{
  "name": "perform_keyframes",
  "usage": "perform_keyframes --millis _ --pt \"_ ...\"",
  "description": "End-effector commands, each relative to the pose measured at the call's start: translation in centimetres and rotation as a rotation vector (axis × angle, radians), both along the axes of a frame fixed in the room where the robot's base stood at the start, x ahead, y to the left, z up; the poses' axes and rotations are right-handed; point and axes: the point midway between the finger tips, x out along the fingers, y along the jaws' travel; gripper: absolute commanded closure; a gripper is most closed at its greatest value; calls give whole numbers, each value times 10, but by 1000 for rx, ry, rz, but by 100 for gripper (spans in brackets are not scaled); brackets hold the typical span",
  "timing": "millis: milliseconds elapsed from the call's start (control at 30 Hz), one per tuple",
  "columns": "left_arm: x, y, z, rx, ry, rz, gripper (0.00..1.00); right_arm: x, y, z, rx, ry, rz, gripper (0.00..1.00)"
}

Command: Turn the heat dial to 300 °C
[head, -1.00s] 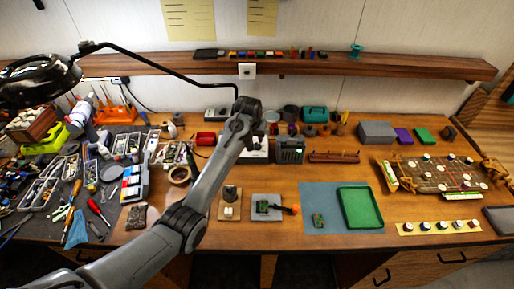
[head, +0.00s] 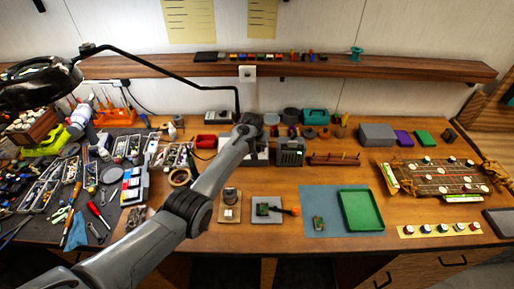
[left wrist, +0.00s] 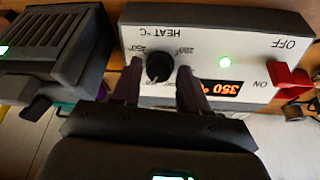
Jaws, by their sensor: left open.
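The heat dial (left wrist: 160,67) is a round black knob on the white front panel of the heat station (left wrist: 225,25), which appears upside down in the left wrist view. The lit red display (left wrist: 223,87) reads 350 °C, partly covered by a finger. My left gripper (left wrist: 160,84) is open, with one dark finger on each side of the dial; I cannot tell whether they touch it. In the head view my left gripper (head: 250,122) is over the station (head: 258,158), hiding much of it. My right gripper is not in view.
A dark vented box (head: 290,152) stands right beside the station. A magnifier lamp (head: 40,85) hangs at the left. Wood in front of the station is partly clear.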

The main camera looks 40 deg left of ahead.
Motion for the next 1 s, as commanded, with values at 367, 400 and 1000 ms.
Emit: perform_keyframes --millis 367,400,1000 --pt "2 1 -7 0 -1 0 56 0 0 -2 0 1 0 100" --pt "2 1 -7 0 -1 0 56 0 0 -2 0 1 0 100" --pt "2 1 -7 -5 -4 15 97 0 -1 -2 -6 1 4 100"
